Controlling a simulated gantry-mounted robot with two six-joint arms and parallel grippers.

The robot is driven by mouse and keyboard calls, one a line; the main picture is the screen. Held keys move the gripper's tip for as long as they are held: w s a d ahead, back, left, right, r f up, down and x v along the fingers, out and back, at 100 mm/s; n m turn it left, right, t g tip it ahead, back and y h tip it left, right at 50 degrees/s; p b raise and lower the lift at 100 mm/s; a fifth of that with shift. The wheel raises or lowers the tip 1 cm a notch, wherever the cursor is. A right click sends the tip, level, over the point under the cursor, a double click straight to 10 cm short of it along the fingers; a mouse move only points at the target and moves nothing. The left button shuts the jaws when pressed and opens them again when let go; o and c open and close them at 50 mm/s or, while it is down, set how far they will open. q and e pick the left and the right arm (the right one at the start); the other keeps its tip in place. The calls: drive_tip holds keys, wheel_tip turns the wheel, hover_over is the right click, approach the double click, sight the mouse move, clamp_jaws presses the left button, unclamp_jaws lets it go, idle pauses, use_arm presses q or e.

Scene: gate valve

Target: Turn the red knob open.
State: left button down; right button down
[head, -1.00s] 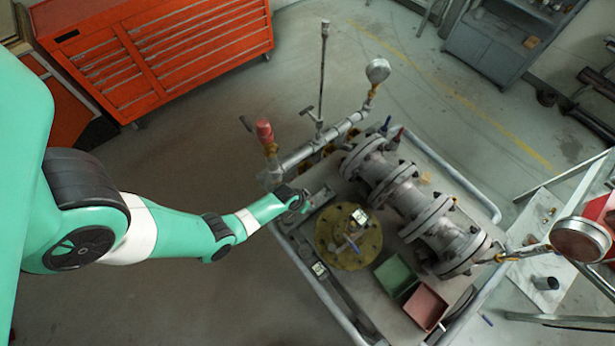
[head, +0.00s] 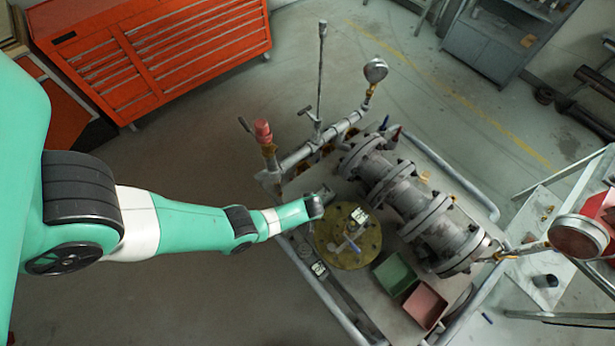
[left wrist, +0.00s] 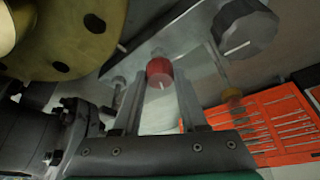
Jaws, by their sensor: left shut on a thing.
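The red knob (left wrist: 161,70) is a small round knob with a white mark on its side, in the upper middle of the left wrist view. My left gripper (left wrist: 162,76) has one finger on each side of it and is shut on it. In the head view my left gripper (head: 325,197) is over the left side of the cart, next to the round yellow-brown flange. The red knob is hidden there behind my wrist. My right gripper is in neither view.
A larger dark grey knob (left wrist: 243,28) with a white mark stands right of the red one. The flange (head: 348,238), grey pipe assembly (head: 410,200) and green bin (head: 395,274) crowd the cart. A red-topped fitting (head: 263,131) stands behind my wrist.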

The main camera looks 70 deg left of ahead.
use_arm(q)
drive_tip(key=n+g, duration=0.1)
drive_tip(key=n, duration=0.1)
drive_tip(key=shift+w+f+n, duration=0.1)
drive_tip(key=shift+n, duration=0.2)
drive_tip(key=shift+n+g, duration=0.5)
drive_tip(key=shift+n, duration=0.6)
drive_tip(key=shift+c, duration=2.2)
unclamp_jaws()
